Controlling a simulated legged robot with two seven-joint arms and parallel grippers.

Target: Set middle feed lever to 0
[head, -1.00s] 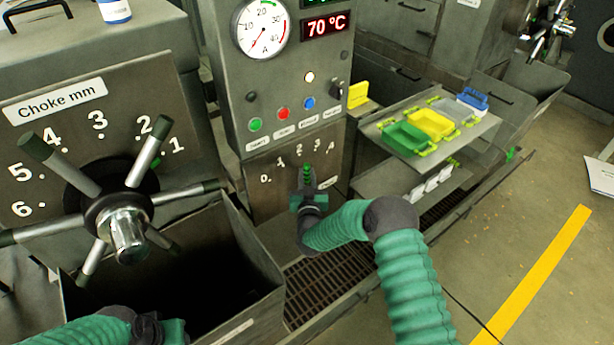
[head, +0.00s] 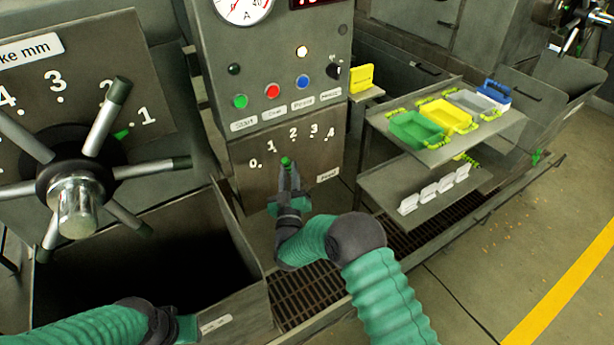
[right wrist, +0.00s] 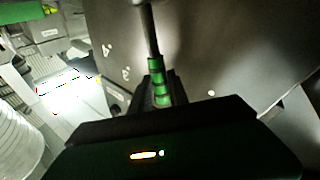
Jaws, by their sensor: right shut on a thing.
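The feed lever (head: 286,161) has a green grip and stands in front of a scale plate (head: 262,180) marked 0 to 4. Its tip shows below the gap between 1 and 2. My right gripper (head: 288,178) is shut on the lever from below. In the right wrist view the lever's green-banded grip (right wrist: 158,82) sits between the fingers, with its metal rod rising above. My left gripper (head: 172,326) is low at the bottom left, near the dark bin; its fingers cannot be made out.
A spoked choke handwheel (head: 78,190) stands at left over an open dark bin (head: 225,290). Green, red and blue buttons (head: 272,91) are above the lever plate. A shelf rack (head: 480,140) with coloured trays is to the right. A floor grate (head: 310,295) lies below.

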